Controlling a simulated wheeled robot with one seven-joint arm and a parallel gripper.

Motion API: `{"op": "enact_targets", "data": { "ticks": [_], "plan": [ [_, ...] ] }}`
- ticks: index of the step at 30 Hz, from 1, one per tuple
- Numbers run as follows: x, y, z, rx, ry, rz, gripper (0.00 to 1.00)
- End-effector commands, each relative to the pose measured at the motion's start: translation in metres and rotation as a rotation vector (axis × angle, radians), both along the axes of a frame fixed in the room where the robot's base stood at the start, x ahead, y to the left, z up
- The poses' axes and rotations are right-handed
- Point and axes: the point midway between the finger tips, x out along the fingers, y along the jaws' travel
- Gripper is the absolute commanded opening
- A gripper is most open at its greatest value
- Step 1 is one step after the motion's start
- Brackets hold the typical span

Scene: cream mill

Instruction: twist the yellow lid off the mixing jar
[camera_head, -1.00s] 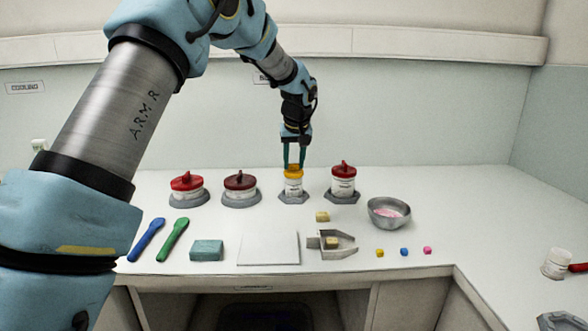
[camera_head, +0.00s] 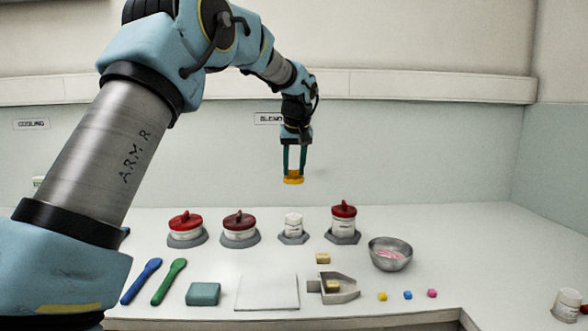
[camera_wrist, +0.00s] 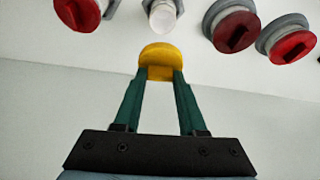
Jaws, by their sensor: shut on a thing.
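The yellow lid (camera_head: 293,178) is held between the fingertips of my gripper (camera_head: 293,168), up in the air and clear of the jar. In the wrist view the yellow lid (camera_wrist: 160,58) sits at the tips of the green fingers of my gripper (camera_wrist: 158,75). The mixing jar (camera_head: 293,225) is small and white, upright and uncovered in a grey base, below the lid. The uncovered jar also shows in the wrist view (camera_wrist: 162,17), beyond the lid.
Two red-lidded jars (camera_head: 186,226) (camera_head: 239,225) stand left of the mixing jar, and a taller red-lidded jar (camera_head: 343,220) stands close on its right. A metal bowl (camera_head: 390,254) with pink contents is farther right. Spatulas, blocks and a white plate (camera_head: 266,292) lie in front.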

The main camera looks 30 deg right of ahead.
Motion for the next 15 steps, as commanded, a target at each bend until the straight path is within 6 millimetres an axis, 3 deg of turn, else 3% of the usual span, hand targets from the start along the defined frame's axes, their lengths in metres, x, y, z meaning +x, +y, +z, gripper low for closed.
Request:
{"op": "enact_targets", "data": {
  "ticks": [15],
  "plan": [
    [0.0001,0.0001,0.0064,0.0,0.0,0.0,0.0]
  ]
}}
